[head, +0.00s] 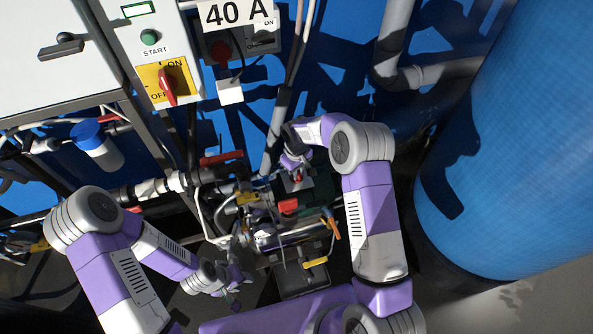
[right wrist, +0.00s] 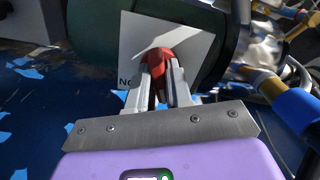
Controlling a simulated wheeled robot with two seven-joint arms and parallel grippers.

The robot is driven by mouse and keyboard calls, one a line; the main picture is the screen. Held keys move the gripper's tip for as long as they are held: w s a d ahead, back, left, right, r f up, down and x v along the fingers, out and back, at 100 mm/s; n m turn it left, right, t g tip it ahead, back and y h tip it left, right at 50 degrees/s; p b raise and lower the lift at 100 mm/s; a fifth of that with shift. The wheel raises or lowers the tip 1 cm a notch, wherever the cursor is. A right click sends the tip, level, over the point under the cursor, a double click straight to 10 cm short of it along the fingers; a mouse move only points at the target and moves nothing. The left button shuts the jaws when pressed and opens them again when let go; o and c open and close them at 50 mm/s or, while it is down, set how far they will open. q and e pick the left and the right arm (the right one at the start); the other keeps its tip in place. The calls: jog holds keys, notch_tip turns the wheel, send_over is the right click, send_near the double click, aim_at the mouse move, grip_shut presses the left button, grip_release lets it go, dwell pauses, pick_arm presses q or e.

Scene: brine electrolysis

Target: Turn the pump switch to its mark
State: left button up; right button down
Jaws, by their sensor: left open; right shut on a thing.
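The pump switch has a red handle (right wrist: 158,57) on a white plate (right wrist: 188,36), fixed to a dark green rounded body. My right gripper (right wrist: 160,82) is shut on this handle, one finger on each side; the fingers cover part of the handle and the lettering on the plate. In the head view my right gripper (head: 298,170) reaches down to the handle, and the mark cannot be made out. My left gripper (head: 238,278) is open and empty at the lower middle, left of the pump pipework, apart from the switch.
A grey cabinet holds a yellow ON/OFF panel (head: 166,80) with a red knob and a green START button (head: 149,37). A sign reads 40 A (head: 237,12). Pipes and valves with red and yellow handles crowd the middle. A large blue tank (head: 520,150) fills the right.

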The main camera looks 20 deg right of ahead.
jog(key=n, duration=0.4)
dwell(0.6)
jog(key=c, duration=1.1)
grip_release()
notch_tip(320, 180, up, 8)
jog(key=shift+f+p, duration=0.15)
jog(key=shift+p, duration=1)
